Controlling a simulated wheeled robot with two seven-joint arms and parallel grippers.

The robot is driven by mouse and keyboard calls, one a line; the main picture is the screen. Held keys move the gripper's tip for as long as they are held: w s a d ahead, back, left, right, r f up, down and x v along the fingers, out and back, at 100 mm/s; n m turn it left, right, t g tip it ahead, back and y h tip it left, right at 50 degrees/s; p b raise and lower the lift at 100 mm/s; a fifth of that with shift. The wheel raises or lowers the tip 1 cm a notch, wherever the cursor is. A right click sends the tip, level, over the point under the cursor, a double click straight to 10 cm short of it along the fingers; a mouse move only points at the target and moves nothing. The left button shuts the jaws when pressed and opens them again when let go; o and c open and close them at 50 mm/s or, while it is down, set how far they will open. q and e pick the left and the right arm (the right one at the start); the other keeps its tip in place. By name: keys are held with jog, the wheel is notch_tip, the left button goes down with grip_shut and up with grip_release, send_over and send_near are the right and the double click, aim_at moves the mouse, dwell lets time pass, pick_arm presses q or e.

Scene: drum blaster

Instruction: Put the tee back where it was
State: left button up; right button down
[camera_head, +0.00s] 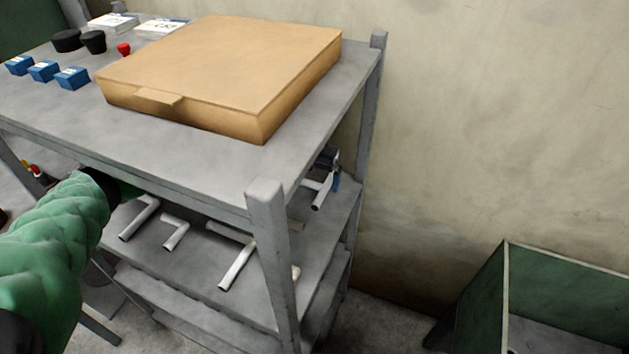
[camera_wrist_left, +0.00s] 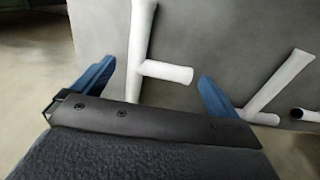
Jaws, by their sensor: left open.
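In the left wrist view a white pipe tee (camera_wrist_left: 165,71) lies on the grey shelf board, its side branch pointing right. My left gripper (camera_wrist_left: 155,84) is open, its blue fingers apart on either side of the tee. I cannot tell whether they touch it. A white pipe piece (camera_head: 138,219) beside that hand is partly hidden. Another white tee (camera_head: 236,262) lies further right on that shelf. My right gripper is not in view.
The rack's front post (camera_head: 268,240) and top board (camera_head: 190,150) bound the opening. A cardboard box (camera_head: 220,70) sits on top.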

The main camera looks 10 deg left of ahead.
aim_at(314, 183)
pick_arm(q)
jog(key=shift+r+b, duration=0.4)
jog(key=shift+r, duration=2.8)
jog(key=shift+s, duration=0.1)
